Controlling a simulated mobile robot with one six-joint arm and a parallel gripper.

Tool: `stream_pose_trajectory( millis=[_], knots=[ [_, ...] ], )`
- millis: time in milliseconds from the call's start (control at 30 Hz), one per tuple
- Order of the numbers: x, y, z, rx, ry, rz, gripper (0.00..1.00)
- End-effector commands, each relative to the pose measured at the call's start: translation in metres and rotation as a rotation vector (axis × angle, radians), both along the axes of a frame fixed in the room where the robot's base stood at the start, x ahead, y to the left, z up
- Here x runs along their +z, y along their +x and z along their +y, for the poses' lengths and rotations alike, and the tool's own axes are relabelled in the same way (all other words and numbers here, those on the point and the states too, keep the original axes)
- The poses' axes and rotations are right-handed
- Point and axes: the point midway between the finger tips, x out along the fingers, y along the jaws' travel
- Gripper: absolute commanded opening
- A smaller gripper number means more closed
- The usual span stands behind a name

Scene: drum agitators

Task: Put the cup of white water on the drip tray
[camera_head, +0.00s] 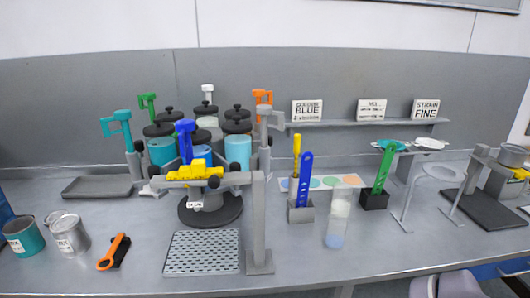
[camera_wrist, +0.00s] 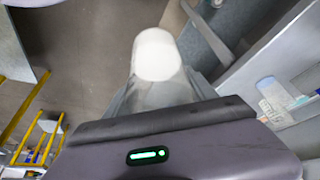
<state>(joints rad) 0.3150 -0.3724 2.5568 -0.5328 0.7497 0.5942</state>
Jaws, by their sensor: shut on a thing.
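My gripper (camera_wrist: 162,88) is shut on a clear cup with white contents, the cup of white water (camera_wrist: 155,56), in the wrist view. The fingers sit on either side of the cup, and bare floor shows behind it. In the head view, a pale purple-grey shape at the bottom right edge is probably my gripper, mostly cut off; I cannot make out the cup there. The drip tray appears to be the perforated grey tray (camera_head: 203,252) at the front of the bench. Its top is bare.
A grey post (camera_head: 259,225) with a yellow-topped arm stands right of the tray. A clear container (camera_head: 338,222), tool holders and a ring stand (camera_head: 440,174) are to the right.

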Motion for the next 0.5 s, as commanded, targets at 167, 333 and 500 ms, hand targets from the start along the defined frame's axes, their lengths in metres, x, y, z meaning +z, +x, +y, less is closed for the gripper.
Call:
stream_pose_trajectory(
  millis=[167,333,500],
  knots=[
    [0.000,0.003,0.001,0.011,0.001,0.001,0.17],
    [-0.002,0.013,0.006,0.057,0.006,0.005,0.17],
    [-0.006,0.029,0.013,0.124,0.013,0.008,0.17]
  ],
)
